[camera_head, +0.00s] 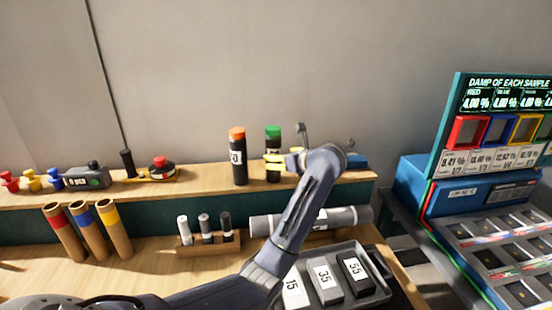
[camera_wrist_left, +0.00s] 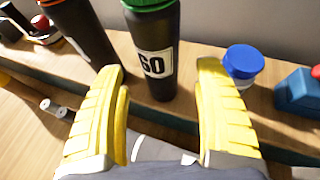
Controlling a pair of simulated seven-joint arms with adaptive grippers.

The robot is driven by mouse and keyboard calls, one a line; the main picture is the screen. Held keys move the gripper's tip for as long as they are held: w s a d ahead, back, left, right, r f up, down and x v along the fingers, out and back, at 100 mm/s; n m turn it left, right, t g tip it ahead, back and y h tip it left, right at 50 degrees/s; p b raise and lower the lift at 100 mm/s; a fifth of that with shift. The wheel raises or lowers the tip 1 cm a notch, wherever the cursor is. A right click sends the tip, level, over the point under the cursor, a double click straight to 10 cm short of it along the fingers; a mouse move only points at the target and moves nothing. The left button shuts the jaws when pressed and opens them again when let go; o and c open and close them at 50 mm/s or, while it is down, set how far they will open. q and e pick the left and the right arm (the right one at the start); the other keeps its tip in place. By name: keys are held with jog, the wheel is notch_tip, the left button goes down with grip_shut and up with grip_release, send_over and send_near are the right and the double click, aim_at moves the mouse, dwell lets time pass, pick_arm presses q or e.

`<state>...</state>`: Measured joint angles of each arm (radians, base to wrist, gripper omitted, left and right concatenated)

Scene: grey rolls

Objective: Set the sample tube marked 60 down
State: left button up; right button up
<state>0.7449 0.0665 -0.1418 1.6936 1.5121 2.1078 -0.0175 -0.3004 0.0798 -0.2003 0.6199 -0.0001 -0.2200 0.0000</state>
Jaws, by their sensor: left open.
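The sample tube marked 60 (camera_wrist_left: 152,60) is black with a green cap and a white label. It stands upright on the wooden shelf (camera_wrist_left: 185,107). In the head view the tube (camera_head: 273,142) is at the back, right of the orange-capped tube, partly hidden by yellow fingers. My left gripper (camera_wrist_left: 165,75) is open, with one yellow finger on each side of the tube's line and visible gaps in the wrist view. In the head view my left gripper (camera_head: 275,160) is at the tube's lower half. My right gripper is not in view.
An orange-capped black tube (camera_head: 238,158) stands close to the left. A blue-lidded jar (camera_wrist_left: 243,65) and a blue object (camera_wrist_left: 298,92) are to the right. Below the shelf are a small tube rack (camera_head: 208,248), a grey roll (camera_head: 345,217) and a tray of labelled blocks (camera_head: 376,296).

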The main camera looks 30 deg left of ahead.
pick_arm(q)
jog(key=v, duration=0.6)
jog(key=shift+s+r, duration=0.1)
dwell(0.4)
